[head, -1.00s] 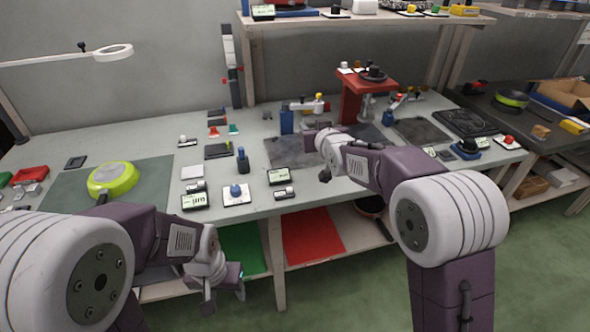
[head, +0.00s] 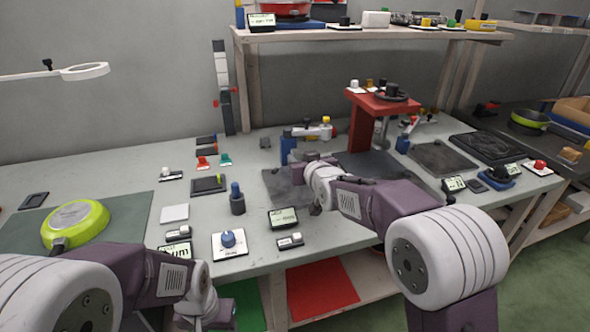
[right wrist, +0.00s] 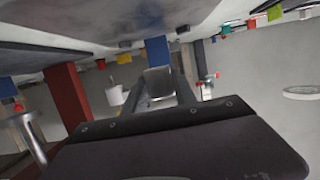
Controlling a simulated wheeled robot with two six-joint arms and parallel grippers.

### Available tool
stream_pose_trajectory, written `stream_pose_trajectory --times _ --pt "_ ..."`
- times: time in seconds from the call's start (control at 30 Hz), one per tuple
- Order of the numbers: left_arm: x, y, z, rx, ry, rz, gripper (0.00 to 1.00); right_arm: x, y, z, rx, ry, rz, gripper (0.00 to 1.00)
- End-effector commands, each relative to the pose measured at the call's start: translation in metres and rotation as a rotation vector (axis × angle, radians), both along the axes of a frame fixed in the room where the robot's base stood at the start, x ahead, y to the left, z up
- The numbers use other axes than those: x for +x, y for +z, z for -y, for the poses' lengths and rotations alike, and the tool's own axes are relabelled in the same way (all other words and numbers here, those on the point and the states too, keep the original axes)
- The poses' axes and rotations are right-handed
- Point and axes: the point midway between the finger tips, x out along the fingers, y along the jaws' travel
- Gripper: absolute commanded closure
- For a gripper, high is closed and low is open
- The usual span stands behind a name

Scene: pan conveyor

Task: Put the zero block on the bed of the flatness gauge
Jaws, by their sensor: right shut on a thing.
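My right gripper (head: 300,160) is shut on a small grey block, probably the zero block (right wrist: 158,82), seen between the fingers in the right wrist view. In the head view the wrist hides it. The gripper is above a dark slab (head: 280,189), in front of a blue post (head: 288,152) with a grey arm and yellow-topped part. I take these as the flatness gauge and its bed, but cannot be sure. In the wrist view a blue post (right wrist: 155,50) stands behind the block; contact with the bed cannot be judged. My left gripper (head: 205,312) is low at the bottom edge, its fingers unclear.
A red press (head: 362,125) stands right of the gripper. Another dark slab (head: 443,158) lies further right. A blue-knobbed box (head: 229,243), small displays (head: 283,218) and a dark-blue bottle-like item (head: 237,200) stand in front and left. A green pan (head: 75,224) is at left.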

Motion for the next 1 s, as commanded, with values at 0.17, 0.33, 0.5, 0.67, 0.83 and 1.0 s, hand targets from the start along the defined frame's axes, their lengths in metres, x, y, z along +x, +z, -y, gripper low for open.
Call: stream_pose_trajectory --times 0.17,0.33,0.5,0.67,0.83,1.0 --pt "-0.001 -0.020 0.000 0.000 0.000 0.000 0.46 -0.003 -0.020 0.000 0.002 0.001 0.005 1.00" --pt "-0.001 -0.038 0.000 0.000 0.000 -0.001 0.46 -0.008 -0.040 0.000 0.001 0.003 0.005 1.00" --pt "-0.001 -0.033 0.000 0.000 0.000 0.000 0.46 -0.008 -0.036 0.000 0.002 0.003 0.006 1.00" --pt "-0.001 -0.038 0.000 0.000 0.000 0.000 0.46 -0.008 -0.041 0.000 0.001 0.003 0.005 1.00" --pt "-0.001 -0.043 0.000 0.000 0.000 0.000 0.46 -0.008 -0.046 0.000 0.001 0.003 0.005 1.00" --pt "-0.001 -0.044 0.000 0.000 0.000 0.000 0.46 -0.008 -0.048 0.000 0.001 0.003 0.005 1.00"
